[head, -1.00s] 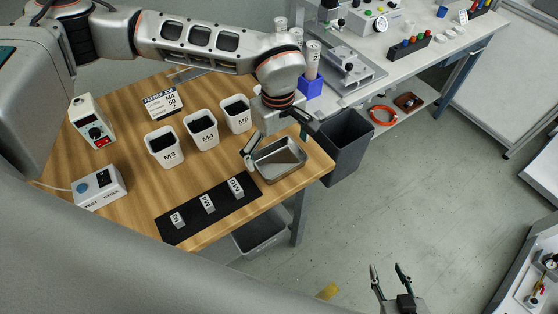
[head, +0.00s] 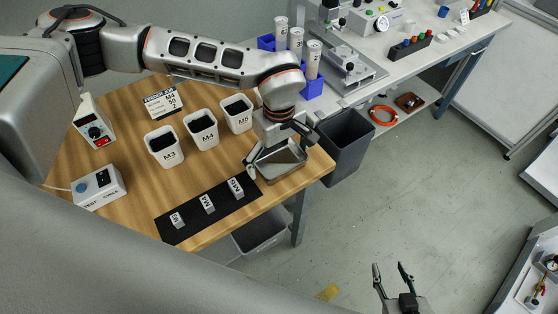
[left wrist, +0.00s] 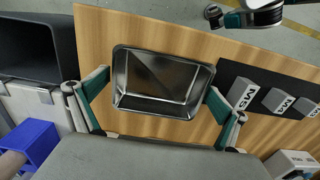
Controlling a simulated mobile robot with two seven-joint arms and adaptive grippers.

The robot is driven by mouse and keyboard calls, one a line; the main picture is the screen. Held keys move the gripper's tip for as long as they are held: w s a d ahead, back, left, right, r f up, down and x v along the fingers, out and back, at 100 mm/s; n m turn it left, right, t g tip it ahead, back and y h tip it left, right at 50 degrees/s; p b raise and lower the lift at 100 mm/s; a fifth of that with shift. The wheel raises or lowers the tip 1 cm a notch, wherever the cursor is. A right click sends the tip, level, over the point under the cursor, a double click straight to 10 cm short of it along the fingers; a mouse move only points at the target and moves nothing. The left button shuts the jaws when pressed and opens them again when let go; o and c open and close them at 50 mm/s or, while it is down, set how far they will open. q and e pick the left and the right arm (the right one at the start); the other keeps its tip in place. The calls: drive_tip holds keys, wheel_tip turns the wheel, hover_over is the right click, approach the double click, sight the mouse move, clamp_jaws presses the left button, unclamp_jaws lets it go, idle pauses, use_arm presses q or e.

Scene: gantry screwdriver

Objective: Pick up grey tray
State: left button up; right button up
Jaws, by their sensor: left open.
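The grey tray (head: 283,168) is a shallow shiny metal tray on the right end of the wooden table, partly covered by my left gripper in the head view. My left gripper (head: 278,158) is above it, pointing down and open. In the left wrist view the whole tray (left wrist: 160,82) shows between the two spread fingers of the left gripper (left wrist: 155,108), with a finger near each short side. I cannot tell whether the fingers touch it. My right gripper (head: 392,272) is open and empty over the floor at the bottom of the head view.
Bins M3 (head: 164,147), M4 (head: 202,130) and M5 (head: 238,113) stand left of the tray. A black mat (head: 190,222) with small labelled blocks lies nearby. A dark bin (head: 345,145) stands beyond the table's right edge. Blue holders (head: 312,87) with tubes stand behind.

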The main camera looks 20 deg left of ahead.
sight(279, 164)
drive_tip(key=shift+s+f, duration=0.15)
use_arm(q)
drive_tip(key=shift+c, duration=0.4)
drive_tip(key=c, duration=1.1)
drive_tip(key=shift+r, duration=0.15)
wheel_tip(279, 164, up, 19)
drive_tip(key=p, duration=0.2)
drive_tip(key=s+a+f+m+p, duration=0.1)
drive_tip(key=s+a+f+m, duration=0.1)
drive_tip(key=a+m, duration=0.8)
drive_tip(key=shift+f+p, duration=0.35)
drive_tip(key=shift+f, duration=0.55)
use_arm(e)
drive_tip(key=shift+s+a+r, duration=0.1)
drive_tip(key=shift+a+r, duration=0.15)
drive_tip(key=shift+r, duration=0.4)
drive_tip(key=shift+s+a+r, duration=0.1)
drive_tip(key=shift+a+r, duration=0.1)
drive_tip(key=shift+r, duration=0.4)
